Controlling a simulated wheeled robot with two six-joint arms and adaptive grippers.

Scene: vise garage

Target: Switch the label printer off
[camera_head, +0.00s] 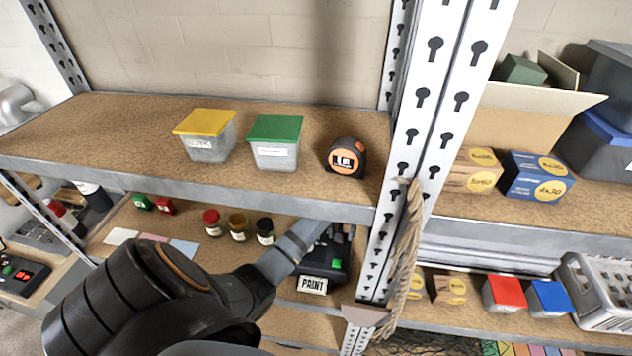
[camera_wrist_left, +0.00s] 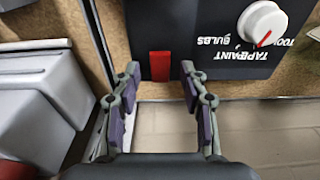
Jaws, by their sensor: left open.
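The label printer (camera_head: 338,250) is a dark box on the lower shelf, behind the end of my left arm. A green patch (camera_head: 336,264) shows on it, and a white label reading PAINT (camera_head: 312,285) is at its front. In the left wrist view, the dark printer (camera_wrist_left: 205,67) has a red rectangular switch (camera_wrist_left: 160,66) and a white dial (camera_wrist_left: 262,23) with words around it. My left gripper (camera_wrist_left: 161,85) is open and empty, its fingertips either side of the red switch in that view. Contact cannot be told. The head view hides its fingers. My right gripper is not in view.
The upper shelf board (camera_head: 90,135) overhangs the printer. A metal upright (camera_head: 420,110) with a hanging rope (camera_head: 406,240) stands just right of it. Several jars, including a black-lidded one (camera_head: 265,231), stand left of the printer. A grey bin (camera_wrist_left: 35,110) shows in the wrist view.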

